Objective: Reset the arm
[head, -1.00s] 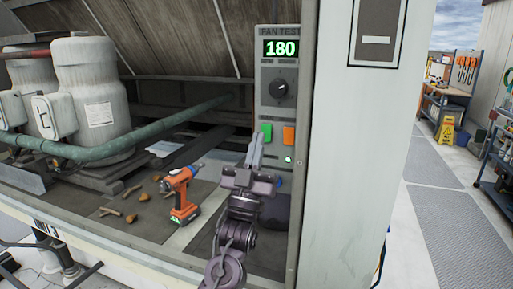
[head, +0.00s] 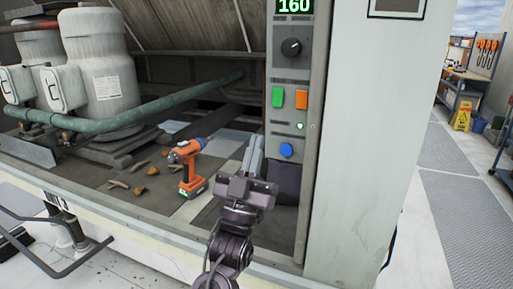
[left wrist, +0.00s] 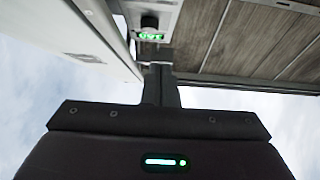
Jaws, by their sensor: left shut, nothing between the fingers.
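My left gripper (head: 254,155) is shut and empty in the head view, just left of and in front of the control panel (head: 290,77). Its closed fingers point up and away from me. In the left wrist view the closed fingers (left wrist: 161,85) show from behind, with the panel's dial and green display (left wrist: 150,36) beyond them. The panel carries a display (head: 294,6) reading 160, a black knob (head: 291,47), a green button (head: 277,97), an orange button (head: 302,99), a lit green lamp (head: 300,126) and a blue button (head: 286,150). My right gripper is not in view.
An orange drill (head: 189,167) stands on the cooler's ledge among several brown scraps (head: 140,190). A green pipe (head: 150,113) and pale tanks (head: 95,65) are at the left. A white cabinet wall (head: 370,120) stands right of the panel. A grey walkway (head: 465,210) lies beyond.

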